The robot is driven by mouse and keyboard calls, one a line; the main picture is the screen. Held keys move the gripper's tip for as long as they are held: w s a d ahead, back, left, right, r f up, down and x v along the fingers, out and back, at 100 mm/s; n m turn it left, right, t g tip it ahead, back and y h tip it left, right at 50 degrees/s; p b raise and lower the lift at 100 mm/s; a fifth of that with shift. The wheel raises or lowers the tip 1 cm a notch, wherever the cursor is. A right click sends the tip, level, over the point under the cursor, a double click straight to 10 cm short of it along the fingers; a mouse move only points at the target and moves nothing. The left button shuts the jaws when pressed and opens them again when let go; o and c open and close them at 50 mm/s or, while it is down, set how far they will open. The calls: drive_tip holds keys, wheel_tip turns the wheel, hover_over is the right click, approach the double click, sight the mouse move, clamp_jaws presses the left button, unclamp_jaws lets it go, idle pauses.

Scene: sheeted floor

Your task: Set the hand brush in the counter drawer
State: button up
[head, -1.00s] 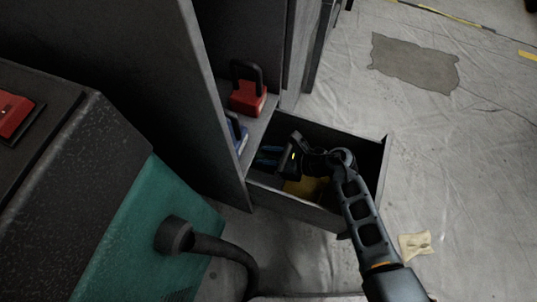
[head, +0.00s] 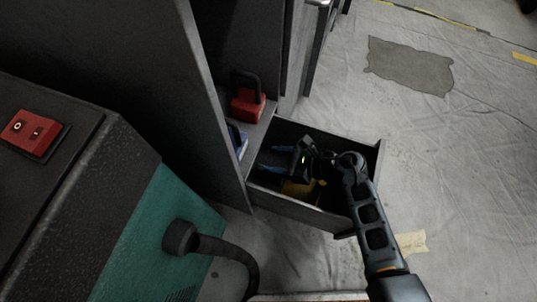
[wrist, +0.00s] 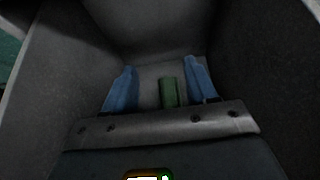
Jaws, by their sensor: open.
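The counter drawer (head: 305,213) is pulled open, and my gripper (head: 275,159) is inside it, its blue fingers pointing left toward the cabinet. In the wrist view my gripper (wrist: 163,85) is open, with the fingers spread apart. A narrow green piece (wrist: 168,93), which looks like part of the hand brush, lies between the fingers with gaps on both sides. The rest of it is hidden behind the gripper body. In the head view I cannot make out this green piece.
A yellow item (head: 299,188) lies in the drawer below my gripper. A red item with a black handle (head: 247,103) and a blue item (head: 237,140) stand on the cabinet ledge. A teal and black machine (head: 150,225) fills the lower left. Sheeted floor (head: 460,170) is open at right.

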drive_tip(key=p+v, duration=0.4)
drive_tip(key=v, duration=0.4)
drive_tip(key=shift+d, duration=0.35)
drive_tip(key=shift+s+r, duration=0.15)
drive_tip(key=s+r+m+t, duration=1)
drive_tip(key=s+r+m, duration=0.3)
drive_tip(key=m, duration=0.6)
drive_tip(key=s+d+r+m+h, duration=0.5)
drive_tip(key=r+m, duration=0.4)
drive_tip(key=m, duration=0.6)
drive_tip(key=s+d+r+m+h, duration=0.6)
drive_tip(key=s+r+m, duration=0.4)
drive_tip(key=m, duration=0.6)
drive_tip(key=shift+d+t, duration=0.3)
drive_tip(key=shift+d, duration=0.2)
drive_tip(key=shift+s, duration=0.15)
